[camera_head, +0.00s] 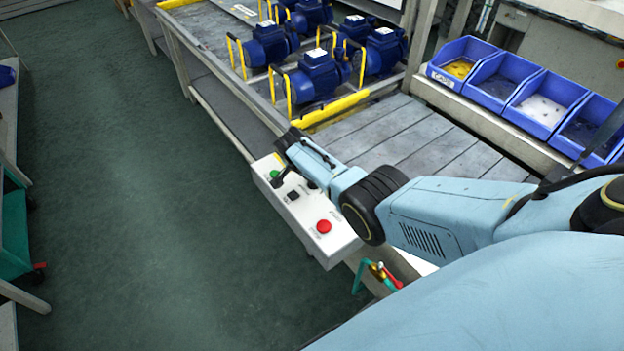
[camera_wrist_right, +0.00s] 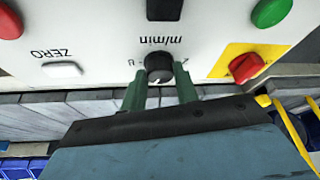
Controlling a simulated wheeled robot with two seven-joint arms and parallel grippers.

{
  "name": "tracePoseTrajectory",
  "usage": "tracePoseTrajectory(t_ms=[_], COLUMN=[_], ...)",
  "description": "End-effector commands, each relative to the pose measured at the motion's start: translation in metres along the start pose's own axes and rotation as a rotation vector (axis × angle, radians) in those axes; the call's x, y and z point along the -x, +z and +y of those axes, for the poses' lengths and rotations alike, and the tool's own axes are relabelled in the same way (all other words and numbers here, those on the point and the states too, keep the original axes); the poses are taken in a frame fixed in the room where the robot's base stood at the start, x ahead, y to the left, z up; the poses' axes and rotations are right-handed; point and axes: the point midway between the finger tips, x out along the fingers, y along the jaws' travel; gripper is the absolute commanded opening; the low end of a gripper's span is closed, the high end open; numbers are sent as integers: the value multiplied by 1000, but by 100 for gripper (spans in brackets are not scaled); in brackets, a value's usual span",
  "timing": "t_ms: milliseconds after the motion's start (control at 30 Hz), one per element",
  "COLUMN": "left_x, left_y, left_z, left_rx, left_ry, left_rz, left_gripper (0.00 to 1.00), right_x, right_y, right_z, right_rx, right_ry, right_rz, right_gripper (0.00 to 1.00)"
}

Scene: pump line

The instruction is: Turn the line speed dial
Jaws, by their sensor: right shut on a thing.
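The line speed dial (camera_wrist_right: 158,68) is a small round black knob with a white pointer mark, set in a white control box (camera_wrist_right: 105,32) under the lettering "m/min". My right gripper (camera_wrist_right: 159,82) has its two green fingers on either side of the dial and is shut on it. In the head view my right arm comes in from the right, with the right gripper (camera_head: 283,174) down at the control box (camera_head: 343,243). The dial cannot be made out there. My left gripper is not in view.
Near the dial are a white ZERO button (camera_wrist_right: 62,70), a red switch on a yellow plate (camera_wrist_right: 246,66), a green button (camera_wrist_right: 271,11) and a red button (camera_wrist_right: 9,22). Blue pumps (camera_head: 318,75) and blue bins (camera_head: 548,104) stand behind.

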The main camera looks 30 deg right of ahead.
Motion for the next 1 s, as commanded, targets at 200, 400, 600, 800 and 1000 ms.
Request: tracePoseTrajectory(t_ms=[200,400,600,800,1000], left_x=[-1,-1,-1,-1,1], left_y=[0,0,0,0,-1], left_z=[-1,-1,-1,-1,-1], left_rx=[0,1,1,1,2], left_ry=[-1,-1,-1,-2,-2], left_rz=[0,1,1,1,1], left_gripper=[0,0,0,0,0], right_x=[0,0,0,0,3], right_y=[0,0,0,0,0], right_z=[0,0,0,0,0], right_rx=[-15,-15,-14,-14,-14], right_ry=[8,8,7,7,5], right_rz=[-1,-1,-1,-1,0], right_gripper=[7,7,44,52,52])
